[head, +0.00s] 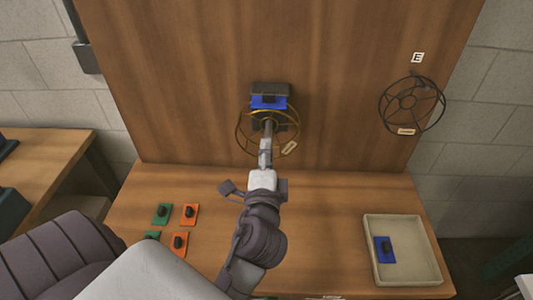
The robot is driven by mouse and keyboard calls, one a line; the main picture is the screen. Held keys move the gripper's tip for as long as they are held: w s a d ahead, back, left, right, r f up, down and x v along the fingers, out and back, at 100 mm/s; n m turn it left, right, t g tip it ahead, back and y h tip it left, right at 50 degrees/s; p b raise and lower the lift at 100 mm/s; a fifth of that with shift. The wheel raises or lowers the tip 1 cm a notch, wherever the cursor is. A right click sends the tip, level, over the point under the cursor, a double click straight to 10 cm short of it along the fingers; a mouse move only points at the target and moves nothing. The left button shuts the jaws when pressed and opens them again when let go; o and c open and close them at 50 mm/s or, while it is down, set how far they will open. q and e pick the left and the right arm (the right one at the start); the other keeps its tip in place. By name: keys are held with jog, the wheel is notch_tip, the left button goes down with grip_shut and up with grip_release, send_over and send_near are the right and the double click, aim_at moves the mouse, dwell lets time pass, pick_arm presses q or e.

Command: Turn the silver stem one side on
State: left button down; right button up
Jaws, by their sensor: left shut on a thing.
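A narrow silver stem (267,135) runs in front of the middle of a gold wire ring (241,133) at the upright wooden board. A blue plate (268,102) with a dark knob sits just above, in front of a dark block (271,88). My left gripper (265,161) reaches up from below and is shut on the silver stem. The fingertips are small and their exact contact is hard to see. The arm hides part of the tabletop. My right gripper is not in view.
A black wire ring (412,104) hangs on the board under a letter E sign (417,57). A beige tray (423,268) at right holds a blue plate (384,250). Green (161,214) and orange (190,214) knobbed plates lie at left. The tabletop before the tray is clear.

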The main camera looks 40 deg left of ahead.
pick_arm(q)
jog(key=c, duration=0.9)
grip_release()
